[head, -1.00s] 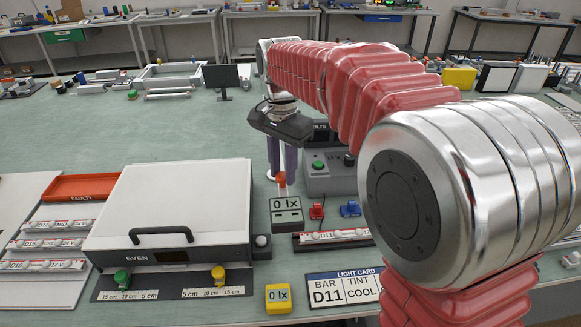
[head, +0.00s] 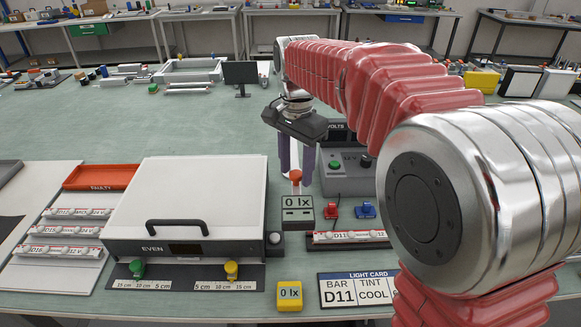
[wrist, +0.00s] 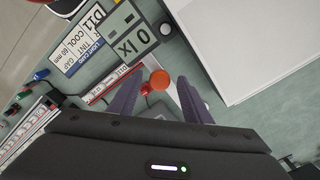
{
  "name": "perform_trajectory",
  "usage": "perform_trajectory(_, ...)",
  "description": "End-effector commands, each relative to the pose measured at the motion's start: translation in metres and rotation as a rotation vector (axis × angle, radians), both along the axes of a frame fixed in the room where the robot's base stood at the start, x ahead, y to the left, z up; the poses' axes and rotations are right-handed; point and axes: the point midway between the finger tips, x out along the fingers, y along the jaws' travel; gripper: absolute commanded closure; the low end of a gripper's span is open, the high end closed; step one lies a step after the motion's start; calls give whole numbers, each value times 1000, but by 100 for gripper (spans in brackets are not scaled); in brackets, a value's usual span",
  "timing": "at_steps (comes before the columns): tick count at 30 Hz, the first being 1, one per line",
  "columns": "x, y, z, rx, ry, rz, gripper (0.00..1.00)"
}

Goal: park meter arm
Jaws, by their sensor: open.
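The meter arm's orange-red knob (head: 295,176) stands on a thin post behind a grey meter display reading "0 lx" (head: 297,207), right of the lightbox. My gripper (head: 296,165) is open and points down, its two purple fingers just above and around the knob as seen in the head view. In the wrist view the knob (wrist: 160,80) lies between the fingertips (wrist: 158,98), with gaps on both sides; no contact shows. The display also shows in the wrist view (wrist: 132,35). The rest of the meter arm is partly hidden.
A white lightbox (head: 195,185) marked EVEN, with a black handle, stands close to the left. A grey VOLTS box (head: 345,185) stands behind right. Red and blue clips and a D11 bar (head: 350,237) lie to the right.

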Motion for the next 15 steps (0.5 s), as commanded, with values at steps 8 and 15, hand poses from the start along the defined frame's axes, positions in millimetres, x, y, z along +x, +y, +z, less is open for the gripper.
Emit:
perform_trajectory(8,1,0,11,1,-4,0,55)
perform_trajectory(15,1,0,47,1,-4,0,55)
